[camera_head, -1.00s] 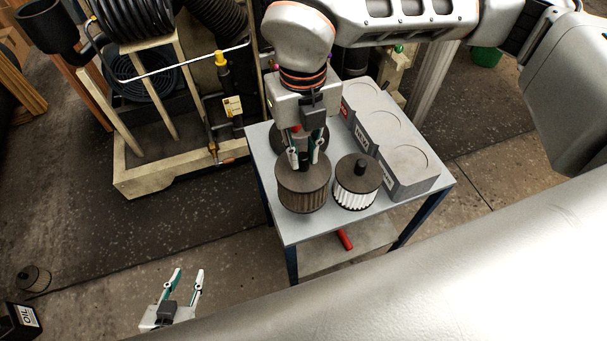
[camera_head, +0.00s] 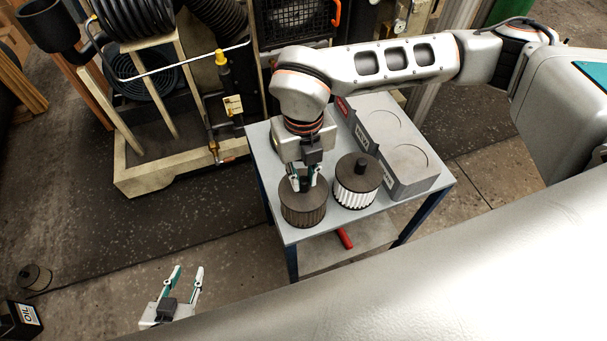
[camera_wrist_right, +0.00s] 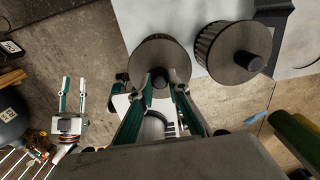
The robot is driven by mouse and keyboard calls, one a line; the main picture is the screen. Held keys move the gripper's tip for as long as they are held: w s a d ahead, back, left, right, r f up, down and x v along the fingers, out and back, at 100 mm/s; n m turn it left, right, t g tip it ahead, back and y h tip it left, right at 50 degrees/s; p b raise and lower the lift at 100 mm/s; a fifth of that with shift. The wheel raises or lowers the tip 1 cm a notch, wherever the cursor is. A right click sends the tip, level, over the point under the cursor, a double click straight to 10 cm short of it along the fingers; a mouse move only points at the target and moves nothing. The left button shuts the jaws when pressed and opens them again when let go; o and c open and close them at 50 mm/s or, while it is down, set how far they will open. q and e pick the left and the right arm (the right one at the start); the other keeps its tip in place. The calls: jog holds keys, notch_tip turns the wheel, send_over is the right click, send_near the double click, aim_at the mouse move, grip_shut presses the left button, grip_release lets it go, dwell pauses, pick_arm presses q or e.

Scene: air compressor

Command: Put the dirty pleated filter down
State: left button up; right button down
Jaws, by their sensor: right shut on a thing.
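The dirty pleated filter (camera_head: 303,212) is a brown-grey ribbed cylinder with a dark top, at the front left corner of the small table (camera_head: 284,236). My right gripper (camera_head: 303,184) points down and is shut on the knob at its top. The right wrist view shows the filter (camera_wrist_right: 150,48) upright between the fingertips (camera_wrist_right: 161,84). I cannot tell whether its base touches the tabletop. A cleaner filter with white pleats (camera_head: 352,197) stands just right of it, also in the right wrist view (camera_wrist_right: 222,58). My left gripper (camera_head: 184,280) is open and empty, low at left.
A grey block with round recesses (camera_head: 415,170) fills the table's right side. A red item (camera_head: 345,238) lies on the lower shelf. The compressor frame (camera_head: 150,185) stands left of the table. A small brown filter-like cylinder (camera_head: 35,277) and an oil box (camera_head: 22,318) are at far left.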

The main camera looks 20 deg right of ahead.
jog(key=shift+f, duration=0.15)
jog(key=c, duration=1.9)
grip_release()
jog(key=shift+r, duration=0.3)
notch_tip(320, 180, up, 12)
jog(key=shift+f, duration=0.1)
